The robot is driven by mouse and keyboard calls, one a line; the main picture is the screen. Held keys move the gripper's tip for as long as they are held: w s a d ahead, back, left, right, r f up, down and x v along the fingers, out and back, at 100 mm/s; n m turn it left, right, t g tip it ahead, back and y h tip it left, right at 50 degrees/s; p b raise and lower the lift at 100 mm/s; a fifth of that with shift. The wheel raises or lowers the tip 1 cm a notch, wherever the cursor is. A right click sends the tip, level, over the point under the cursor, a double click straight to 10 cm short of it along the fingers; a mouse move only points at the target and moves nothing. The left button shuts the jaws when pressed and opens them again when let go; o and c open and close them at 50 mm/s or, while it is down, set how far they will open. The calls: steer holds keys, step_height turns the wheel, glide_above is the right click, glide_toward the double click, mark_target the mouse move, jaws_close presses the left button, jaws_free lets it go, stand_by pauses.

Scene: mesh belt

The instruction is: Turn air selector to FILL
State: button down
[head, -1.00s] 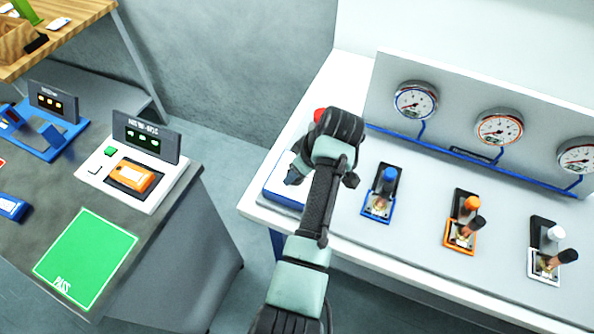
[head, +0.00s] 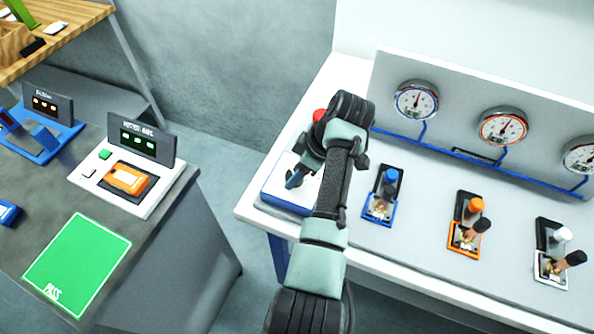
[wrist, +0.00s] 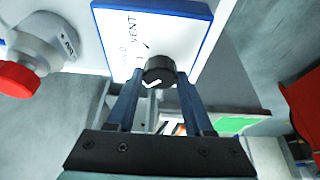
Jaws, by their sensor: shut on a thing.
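The air selector is a dark round knob (wrist: 158,71) with a white pointer mark, on a white plate with a blue rim (wrist: 190,10). The word VENT shows on the plate; other lettering is partly hidden and I cannot read it. My gripper (wrist: 158,82) is shut on the knob, with one blue finger on each side. In the head view the blue-rimmed plate (head: 284,194) shows at the left end of the white bench, and my arm hides the knob. My gripper (head: 299,178) shows there only in part.
A red-capped fitting (wrist: 18,80) stands beside the plate. To the right are blue (head: 389,176), orange (head: 476,205) and white (head: 563,236) valves below several gauges. A grey counter with a green PASS mat (head: 78,265) stands to the left across a gap.

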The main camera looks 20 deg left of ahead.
steer(key=shift+c, duration=1.4)
jaws_free()
steer(key=p+v, duration=0.1)
steer(key=v, duration=1.2)
